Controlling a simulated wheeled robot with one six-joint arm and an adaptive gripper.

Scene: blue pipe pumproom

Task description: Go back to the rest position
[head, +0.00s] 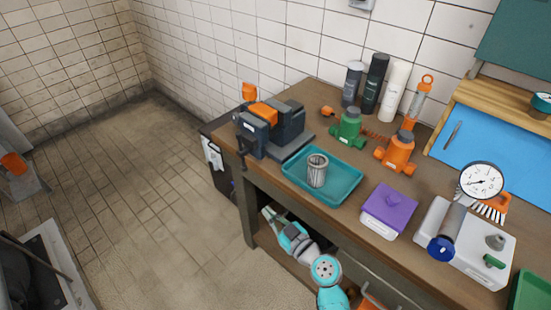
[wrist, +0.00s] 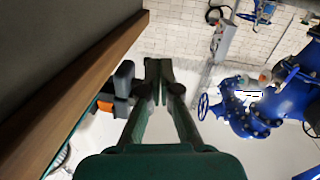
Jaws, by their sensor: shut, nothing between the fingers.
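My gripper (wrist: 158,72) is in the wrist view with its two dark fingers together, shut and empty. In the head view my teal and white arm is folded low at the front edge of the wooden workbench (head: 338,210), partly below its top. The fingers cannot be made out there. In the wrist view the bench's brown edge (wrist: 100,75) runs along the left, beside my gripper and apart from it.
On the bench stand a vise (head: 272,128), a teal tray (head: 345,192) holding a ribbed metal cylinder (head: 317,170), a purple box (head: 388,212) and a gauge (head: 481,181). Blue pipework (wrist: 290,100) fills the wrist view's right. The tiled floor (head: 150,210) left of the bench is clear.

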